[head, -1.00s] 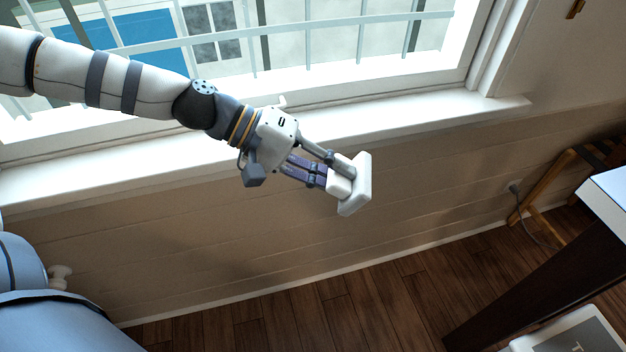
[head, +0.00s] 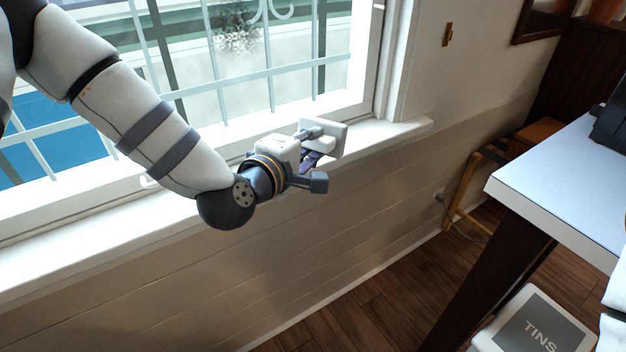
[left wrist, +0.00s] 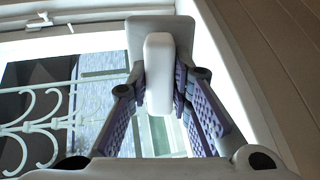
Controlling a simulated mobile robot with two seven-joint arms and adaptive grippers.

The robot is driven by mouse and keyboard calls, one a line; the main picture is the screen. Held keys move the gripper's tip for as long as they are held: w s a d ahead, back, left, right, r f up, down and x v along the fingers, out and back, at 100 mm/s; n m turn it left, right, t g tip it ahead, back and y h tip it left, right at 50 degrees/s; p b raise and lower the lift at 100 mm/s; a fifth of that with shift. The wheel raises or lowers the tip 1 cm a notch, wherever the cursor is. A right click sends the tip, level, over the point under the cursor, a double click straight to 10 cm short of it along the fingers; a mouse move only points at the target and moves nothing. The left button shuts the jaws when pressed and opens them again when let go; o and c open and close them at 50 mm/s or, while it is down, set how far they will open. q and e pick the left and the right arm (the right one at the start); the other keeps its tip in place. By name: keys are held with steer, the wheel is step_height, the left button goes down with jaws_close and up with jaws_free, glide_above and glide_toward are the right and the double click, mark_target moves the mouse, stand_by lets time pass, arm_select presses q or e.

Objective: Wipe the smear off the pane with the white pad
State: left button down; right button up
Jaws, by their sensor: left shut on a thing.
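My left gripper (head: 312,146) is shut on the white pad (head: 330,135) by its block-shaped grip. The pad is held above the sill near the window's right end, its flat plate facing away from the gripper. In the left wrist view the fingers (left wrist: 158,90) pinch the grip on both sides and the pad's plate (left wrist: 140,32) shows beyond it. Whether the pad touches anything is unclear. The window pane (head: 310,50) stands behind it. A pale speckled patch (head: 235,38) shows at the upper middle; I cannot tell whether it is the smear or something outside.
A white sill (head: 395,133) runs below the window, with light bars (head: 275,85) across the view outside. A white-topped table (head: 555,180) stands at the right, with a bin marked TINS (head: 535,325) below. A wooden stand (head: 470,190) is by the wall.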

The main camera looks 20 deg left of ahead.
mark_target(301, 130)
arm_select(q)
steer(key=w+a+r+n+y, duration=0.1)
steer(key=a+r+n+y, duration=0.1)
steer(key=y, duration=0.1)
steer(key=w+r+n+t+y, duration=0.1)
steer(key=r+y, duration=0.1)
steer(key=shift+w+a+n, duration=0.3)
steer(key=shift+a, duration=0.1)
steer(key=s+a+r+n+g+y, duration=0.45)
steer(key=a+r+n+y, duration=0.5)
steer(key=y, duration=0.25)
steer(key=shift+m, duration=0.55)
steer(key=shift+r+x, duration=0.15)
steer(key=shift+x, duration=1.2)
steer(key=shift+r+x, duration=0.15)
steer(key=shift+x, duration=1.25)
arm_select(e)
steer(key=shift+s, duration=0.1)
arm_select(q)
steer(key=shift+w+a, duration=0.45)
steer(key=shift+w, duration=0.2)
arm_select(e)
steer(key=shift+s+f, duration=0.15)
